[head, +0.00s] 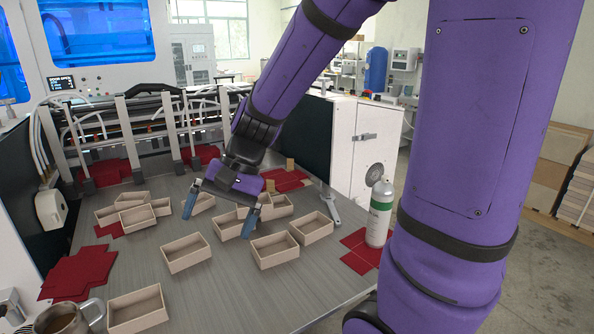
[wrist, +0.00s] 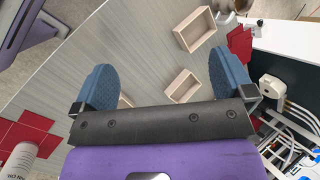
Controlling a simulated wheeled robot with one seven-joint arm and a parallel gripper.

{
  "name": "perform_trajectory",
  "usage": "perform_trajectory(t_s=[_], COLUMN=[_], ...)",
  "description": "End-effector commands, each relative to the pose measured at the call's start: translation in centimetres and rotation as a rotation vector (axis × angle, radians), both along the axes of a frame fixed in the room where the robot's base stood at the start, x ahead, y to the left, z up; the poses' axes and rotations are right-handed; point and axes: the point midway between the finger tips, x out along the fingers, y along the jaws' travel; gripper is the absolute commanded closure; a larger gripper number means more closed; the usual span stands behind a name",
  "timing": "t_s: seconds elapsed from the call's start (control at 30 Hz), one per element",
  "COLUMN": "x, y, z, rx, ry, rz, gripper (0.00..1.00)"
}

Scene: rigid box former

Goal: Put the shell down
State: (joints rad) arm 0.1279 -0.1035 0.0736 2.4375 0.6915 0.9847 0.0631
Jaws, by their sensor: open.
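Several pale, open-topped box shells stand on the grey table (head: 215,300). One shell (head: 186,254) is at the middle front, another (head: 274,250) to its right, and one (head: 137,309) at the near left edge. My gripper (head: 220,214) is open above the table among the shells, and one shell (head: 228,226) shows partly behind its fingers. In the wrist view my gripper (wrist: 164,80) has its two blue fingers wide apart with nothing held between them. Two shells, one nearer (wrist: 183,87) and one farther (wrist: 195,29), show beyond the fingers. I cannot tell which shell the task means.
Red cross-shaped sheets (head: 80,272) lie at the left, and more (head: 362,248) at the right under a spray can (head: 379,212). A metal mug (head: 68,320) stands at the near left corner. A railed machine (head: 150,130) closes the back. Bare table lies at the front centre.

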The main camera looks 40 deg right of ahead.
Motion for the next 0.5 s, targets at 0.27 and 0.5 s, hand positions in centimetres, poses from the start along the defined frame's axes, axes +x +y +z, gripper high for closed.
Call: perform_trajectory(t_s=[0.27,0.5], x=[-4.9,-8.8], y=[-2.5,-5.2], z=[4.7,8.1], rx=[-0.246,-0.467], ry=[-0.251,-0.457], rz=[0.198,0.331], gripper=[0.00,0.00])
